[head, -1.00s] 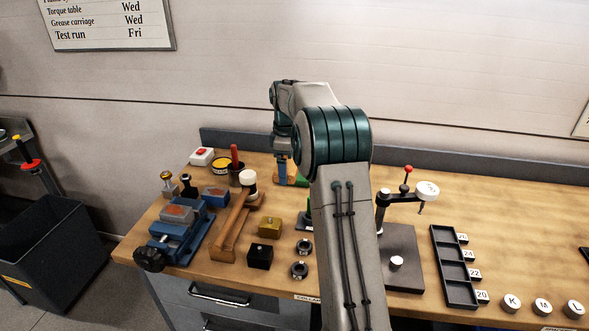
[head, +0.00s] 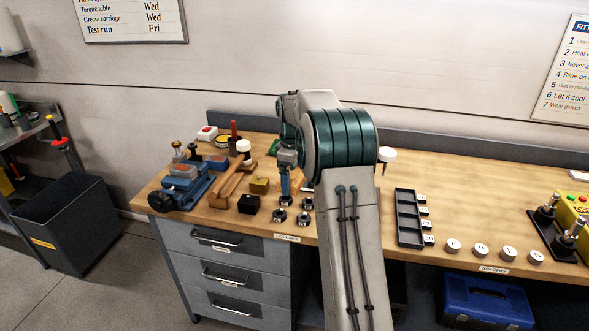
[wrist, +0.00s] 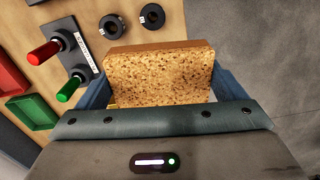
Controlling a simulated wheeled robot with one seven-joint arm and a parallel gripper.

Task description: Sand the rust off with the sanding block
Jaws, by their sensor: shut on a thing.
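My gripper (head: 287,190) is shut on the sanding block (wrist: 155,75), a speckled tan slab with a brown upper edge. In the wrist view it sits between the two blue fingers. In the head view my gripper hangs near the front of the bench, by the dark collars, with the block mostly hidden by the fingers and arm. The blue vise (head: 178,195) stands at the bench's left end, right of which my gripper is well apart. A grey-blue piece with a reddish-brown rust patch (head: 184,170) lies on top of the vise.
A wooden mallet (head: 236,176), a brass block (head: 260,185) and a black block (head: 249,204) stand between vise and gripper. Several dark collars (head: 281,215) lie near the front edge. A black slotted tray (head: 408,217) is at right. A dark bin (head: 68,222) stands on the floor.

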